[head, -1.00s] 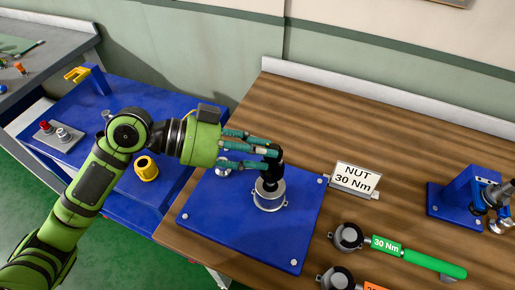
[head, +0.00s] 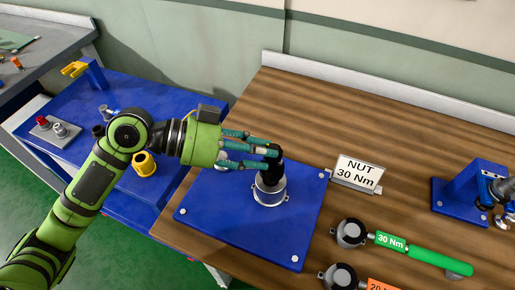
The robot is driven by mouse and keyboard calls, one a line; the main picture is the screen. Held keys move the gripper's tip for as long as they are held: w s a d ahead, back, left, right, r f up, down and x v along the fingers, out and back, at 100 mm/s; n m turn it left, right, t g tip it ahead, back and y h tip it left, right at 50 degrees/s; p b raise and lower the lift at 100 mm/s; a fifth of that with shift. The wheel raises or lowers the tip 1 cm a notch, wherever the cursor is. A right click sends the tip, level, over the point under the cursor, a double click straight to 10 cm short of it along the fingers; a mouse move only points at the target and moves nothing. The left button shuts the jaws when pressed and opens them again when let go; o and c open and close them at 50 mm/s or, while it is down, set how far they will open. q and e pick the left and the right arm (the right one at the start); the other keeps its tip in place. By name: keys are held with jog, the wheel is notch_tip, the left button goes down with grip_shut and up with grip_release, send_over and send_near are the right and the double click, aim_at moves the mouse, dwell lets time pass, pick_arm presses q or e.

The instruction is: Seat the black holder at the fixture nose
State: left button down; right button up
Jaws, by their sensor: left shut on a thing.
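The fixture is a blue plate (head: 225,224) on the wooden bench with a silver round nose (head: 270,189). The black holder (head: 272,172) stands roughly upright right at the top of the nose. Its lower end meets the silver ring; I cannot tell how deep it sits. My left gripper (head: 268,160) comes in from the left, its teal fingers shut on the black holder near its top. The fingers hide part of the holder. My right gripper is not in view.
A "NUT 30 Nm" sign (head: 355,174) stands right of the plate. A green-handled wrench (head: 430,259) lies in front of it. A blue stand (head: 463,192) is at the far right. A blue cart (head: 152,107) with a yellow cup (head: 145,164) is at left.

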pick_arm(q)
jog(key=shift+f+b, duration=1.25)
jog(key=shift+f, duration=0.15)
jog(key=c, duration=0.8)
grip_release()
jog(key=shift+f, duration=0.1)
jog(key=v, duration=1.2)
jog(key=shift+s, duration=0.1)
